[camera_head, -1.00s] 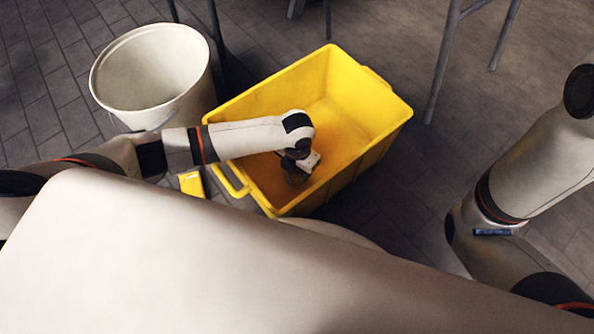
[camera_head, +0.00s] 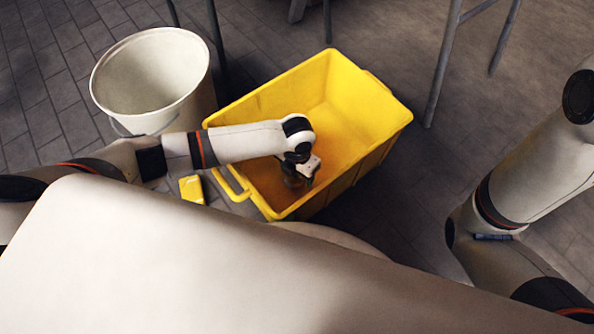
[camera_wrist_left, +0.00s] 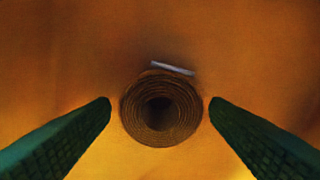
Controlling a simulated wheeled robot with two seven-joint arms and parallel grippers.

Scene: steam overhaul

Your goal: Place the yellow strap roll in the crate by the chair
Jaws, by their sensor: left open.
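The yellow crate (camera_head: 372,128) stands on the floor near thin chair-like legs. My left arm reaches over its near left wall, and my left gripper (camera_wrist_left: 160,104) is inside the crate, pointing down. In the left wrist view, the strap roll (camera_wrist_left: 133,122) shows end-on as brownish concentric rings around a dark hole, against the crate's orange-yellow inside. It lies between the two green fingertips, which are apart, with a small gap on each side. A short pale strip shows at its upper edge. In the head view, the wrist mostly hides the roll. My right gripper is out of view.
A white bucket (camera_head: 150,75) stands left of the crate. A small yellow object (camera_head: 192,189) lies by the crate's near left handle. Grey metal legs (camera_head: 443,62) rise behind and right of the crate. My right arm is at the right edge.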

